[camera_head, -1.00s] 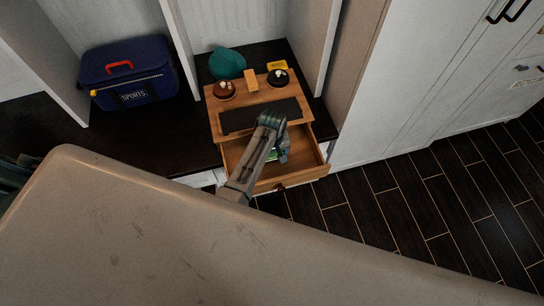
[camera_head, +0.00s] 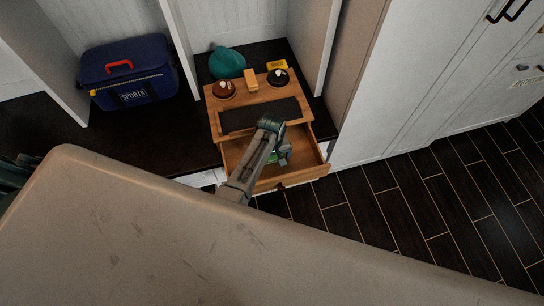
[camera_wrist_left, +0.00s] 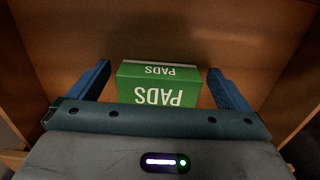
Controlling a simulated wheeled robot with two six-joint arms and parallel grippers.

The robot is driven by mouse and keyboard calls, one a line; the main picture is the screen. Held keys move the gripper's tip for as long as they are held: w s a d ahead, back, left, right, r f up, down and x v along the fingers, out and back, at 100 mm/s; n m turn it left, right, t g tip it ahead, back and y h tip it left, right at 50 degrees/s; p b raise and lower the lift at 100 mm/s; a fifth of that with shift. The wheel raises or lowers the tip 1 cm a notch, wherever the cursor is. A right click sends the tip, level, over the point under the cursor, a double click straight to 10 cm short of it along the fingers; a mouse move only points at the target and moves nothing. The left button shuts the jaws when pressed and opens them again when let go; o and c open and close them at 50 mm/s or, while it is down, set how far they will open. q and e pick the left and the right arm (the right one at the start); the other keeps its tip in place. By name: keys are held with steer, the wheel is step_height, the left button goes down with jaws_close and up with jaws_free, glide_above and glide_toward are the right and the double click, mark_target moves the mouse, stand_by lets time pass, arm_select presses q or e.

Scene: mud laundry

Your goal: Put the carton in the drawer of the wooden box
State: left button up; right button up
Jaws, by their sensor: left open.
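The wooden box (camera_head: 215,100) stands on the dark bench with its drawer (camera_head: 303,172) pulled open at the front. The carton is a green box marked PADS (camera_wrist_left: 160,84); it lies inside the drawer, and a small green part of it shows in the head view (camera_head: 271,157). My left gripper (camera_head: 283,155) is over the drawer. In the left wrist view, the left gripper (camera_wrist_left: 160,80) is open, with one finger on each side of the carton and a gap beside each finger. My right gripper is not in view.
On top of the wooden box are a brown round item (camera_head: 224,90), a dark round item (camera_head: 278,78) and a small wooden block (camera_head: 251,81). A teal item (camera_head: 227,62) and a yellow box (camera_head: 277,65) sit behind. A blue sports bag (camera_head: 128,75) stands left on the bench.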

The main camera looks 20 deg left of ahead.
arm_select(q)
step_height(320, 180, up, 12)
stand_by(0.4)
steer(key=shift+r, duration=0.1)
